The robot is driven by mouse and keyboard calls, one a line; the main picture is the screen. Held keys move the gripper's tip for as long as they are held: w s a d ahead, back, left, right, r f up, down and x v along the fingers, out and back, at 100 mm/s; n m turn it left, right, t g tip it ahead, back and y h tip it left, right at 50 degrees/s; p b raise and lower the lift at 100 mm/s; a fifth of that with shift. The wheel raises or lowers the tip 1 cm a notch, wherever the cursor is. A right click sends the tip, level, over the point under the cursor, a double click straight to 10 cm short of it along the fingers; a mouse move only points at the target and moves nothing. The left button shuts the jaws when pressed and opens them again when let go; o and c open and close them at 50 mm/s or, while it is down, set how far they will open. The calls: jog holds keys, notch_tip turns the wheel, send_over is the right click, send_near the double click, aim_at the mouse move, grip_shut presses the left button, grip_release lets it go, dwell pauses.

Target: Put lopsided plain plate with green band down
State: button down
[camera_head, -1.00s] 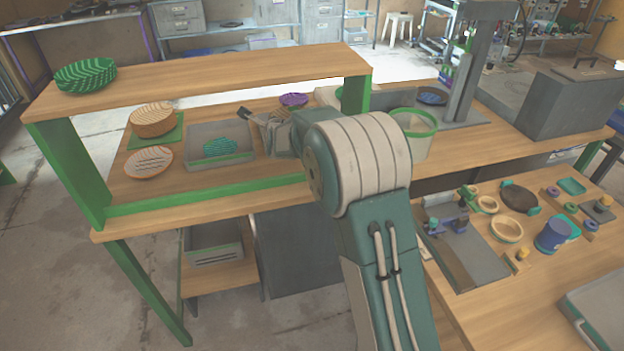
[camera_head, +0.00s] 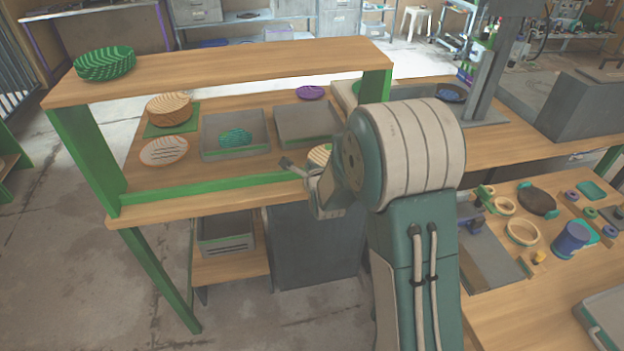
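My gripper (camera_head: 291,165) is at the front edge of the bench, below the raised shelf and left of my arm's big joint. Its fingers point left; whether they are open or shut is too small to tell. A pale striped round piece (camera_head: 319,155) shows just behind the gripper, partly hidden by my arm. It could be the plate with the green band, but I cannot tell, nor whether the gripper touches it. A pale plate with an orange rim (camera_head: 164,151) lies at the left of the bench. A wooden round stack (camera_head: 169,109) rests on a green mat (camera_head: 160,131).
A grey tray (camera_head: 207,140) holds a teal ribbed piece (camera_head: 236,138). The grey plate or tray (camera_head: 305,122) beside it looks empty. A purple dish (camera_head: 310,92) lies behind. The shelf (camera_head: 225,66) carries a green striped stack (camera_head: 105,63). A green rail (camera_head: 210,187) lines the front.

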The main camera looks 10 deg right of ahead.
jog(key=f, duration=0.2)
jog(key=s+f, duration=0.1)
jog(key=f, duration=0.1)
jog(key=shift+d, duration=0.15)
jog(key=shift+f, duration=0.15)
jog(key=shift+f, duration=0.35)
jog(key=shift+f, duration=0.1)
jog(key=c, duration=0.8)
grip_release()
